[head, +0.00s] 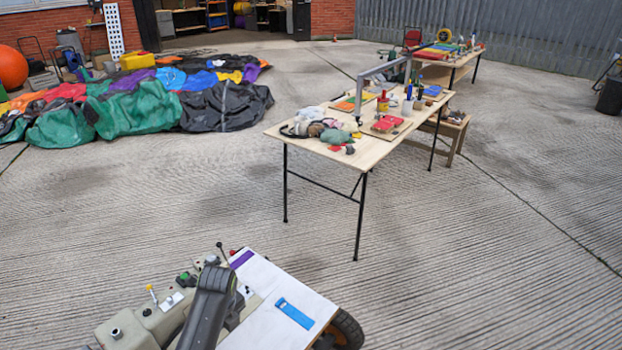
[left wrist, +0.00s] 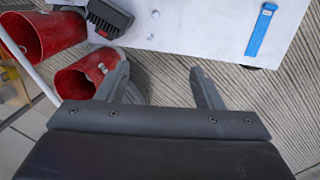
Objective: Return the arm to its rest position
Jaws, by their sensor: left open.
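My left gripper (left wrist: 162,86) shows in the left wrist view with its two dark fingers spread apart. Nothing is held between them; ribbed concrete and a dark rounded shape lie behind the gap. In the head view a dark grey arm link rises at the bottom, beside a white panel (head: 283,318); the fingers cannot be made out there. A blue strip (head: 295,313) lies on the panel and also shows in the left wrist view (left wrist: 261,30), right of the fingers. My right gripper is in neither view.
Two red cups (left wrist: 85,75) sit close to the left finger, one partly behind it. A wooden table (head: 375,155) with tools stands ahead, a second table (head: 462,62) behind it. Colourful folded fabric (head: 150,108) lies at the back left. The concrete between is clear.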

